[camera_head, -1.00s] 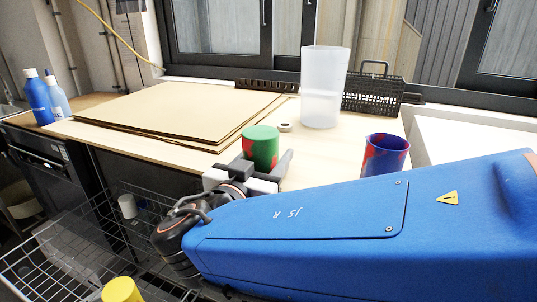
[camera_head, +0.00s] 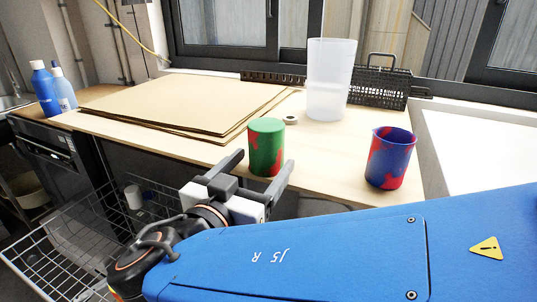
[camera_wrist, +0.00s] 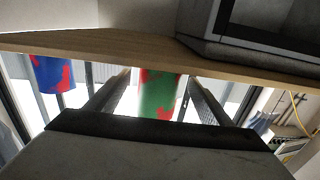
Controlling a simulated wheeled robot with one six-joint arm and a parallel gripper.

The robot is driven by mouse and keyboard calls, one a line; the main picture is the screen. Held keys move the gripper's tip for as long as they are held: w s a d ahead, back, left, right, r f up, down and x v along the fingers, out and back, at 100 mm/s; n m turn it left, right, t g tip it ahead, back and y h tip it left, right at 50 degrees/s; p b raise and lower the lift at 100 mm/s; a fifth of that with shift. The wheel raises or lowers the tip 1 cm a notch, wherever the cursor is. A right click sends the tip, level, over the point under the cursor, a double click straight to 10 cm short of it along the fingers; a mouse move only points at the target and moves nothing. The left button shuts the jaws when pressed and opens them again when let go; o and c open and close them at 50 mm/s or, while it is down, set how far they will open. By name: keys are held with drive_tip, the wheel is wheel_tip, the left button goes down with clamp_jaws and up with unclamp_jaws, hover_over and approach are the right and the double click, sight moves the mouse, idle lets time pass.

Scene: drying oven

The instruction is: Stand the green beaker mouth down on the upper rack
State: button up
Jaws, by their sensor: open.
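The green beaker (camera_head: 266,148), with red patches, stands on the wooden counter near its front edge. Its top looks closed and solid green, so it appears mouth down. My gripper (camera_head: 262,164) is open at the counter's front edge, its fingers pointing toward the beaker, one to each side. In the wrist view, which looks upside down, the green beaker (camera_wrist: 160,94) shows between the two fingers (camera_wrist: 158,100); contact cannot be told. A wire rack (camera_head: 40,258) is pulled out at the lower left, below counter height; whether it is the upper one is unclear.
A blue beaker with red patches (camera_head: 390,158) stands mouth up to the right. A tall frosted container (camera_head: 329,85), a black basket (camera_head: 380,88) and cardboard sheets (camera_head: 180,103) lie behind. Blue bottles (camera_head: 43,90) stand far left. A white cup (camera_head: 133,197) is lower left.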

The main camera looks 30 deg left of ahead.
drive_tip(key=s+d, duration=0.1)
drive_tip(key=s, duration=0.9)
drive_tip(key=shift+s+d, duration=0.1)
drive_tip(key=shift+s, duration=0.05)
